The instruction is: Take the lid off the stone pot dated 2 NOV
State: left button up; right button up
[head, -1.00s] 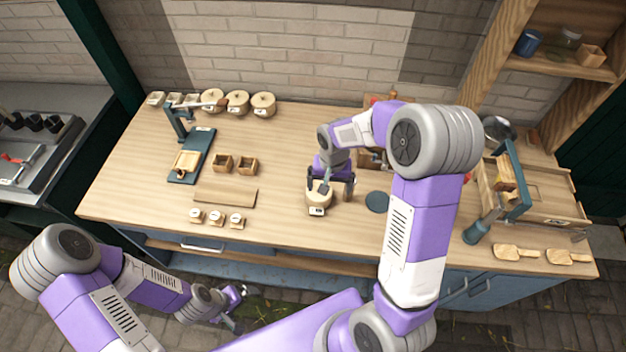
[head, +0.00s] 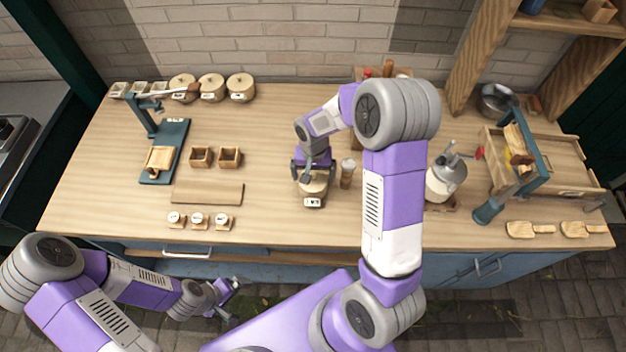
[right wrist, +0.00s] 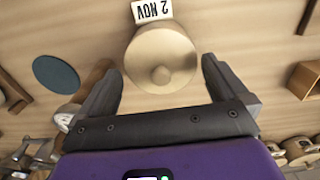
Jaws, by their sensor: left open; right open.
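The stone pot (head: 313,194) stands on the bench with its label facing the front. In the right wrist view its label (right wrist: 152,11) reads 2 NOV, and its round tan lid (right wrist: 160,50) with a centre knob (right wrist: 160,75) is on. My right gripper (head: 312,177) is just above the pot in the head view. In the right wrist view its fingers (right wrist: 160,68) are open, one on each side of the lid's near part; whether they touch it I cannot tell. My left gripper (head: 228,300) is open and empty, in front of the bench and low.
More lidded pots (head: 211,87) stand at the back left. A churn-like vessel (head: 445,180) is further right. A dark disc (right wrist: 56,74) lies beside the pot. Left of the pot is a wooden board (head: 207,193).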

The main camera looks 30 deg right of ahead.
aim_at(313, 180)
notch_tip(313, 180, down, 3)
jog(key=shift+r, duration=0.1)
jog(key=shift+w, duration=0.1)
jog(key=c, duration=0.7)
